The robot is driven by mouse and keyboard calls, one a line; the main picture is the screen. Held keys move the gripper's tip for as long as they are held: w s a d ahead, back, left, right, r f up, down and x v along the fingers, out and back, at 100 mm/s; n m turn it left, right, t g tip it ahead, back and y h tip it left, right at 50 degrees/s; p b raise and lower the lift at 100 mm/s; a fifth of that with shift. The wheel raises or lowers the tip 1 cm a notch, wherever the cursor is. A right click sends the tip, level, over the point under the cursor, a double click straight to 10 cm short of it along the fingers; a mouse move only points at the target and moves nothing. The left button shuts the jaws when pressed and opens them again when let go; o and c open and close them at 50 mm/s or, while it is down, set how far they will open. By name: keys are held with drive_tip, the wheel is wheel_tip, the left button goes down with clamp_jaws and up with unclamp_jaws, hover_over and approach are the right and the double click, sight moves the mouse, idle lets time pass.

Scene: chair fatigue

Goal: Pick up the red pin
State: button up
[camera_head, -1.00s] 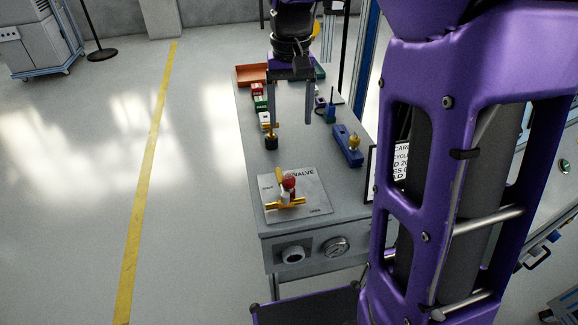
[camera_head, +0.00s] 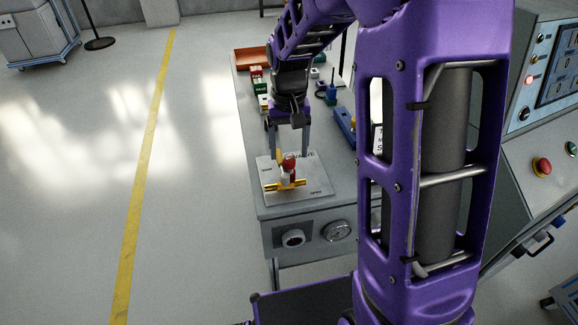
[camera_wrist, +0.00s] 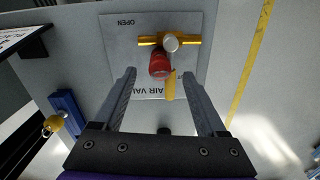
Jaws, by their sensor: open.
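The red pin (camera_head: 289,164) is a short red piece at the valve on a grey plate (camera_head: 317,186) marked "VALVE", near the table's front end. In the wrist view the red pin (camera_wrist: 159,66) lies beside the valve's yellow bar (camera_wrist: 148,40), a pale round cap and a yellow tab (camera_wrist: 171,86). My gripper (camera_head: 288,153) is open above and just behind the pin. In the wrist view my gripper (camera_wrist: 158,76) has its fingers spread to either side, with the pin between and beyond their tips. Nothing is held.
A blue block (camera_head: 345,127) with a brass knob (camera_wrist: 53,123) is beside the plate. Behind my gripper are small coloured blocks (camera_head: 257,84) and an orange tray (camera_head: 251,60). Floor left of the table is clear.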

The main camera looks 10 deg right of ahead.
drive_tip(key=shift+f, duration=0.95)
drive_tip(key=shift+c, duration=0.2)
clamp_jaws()
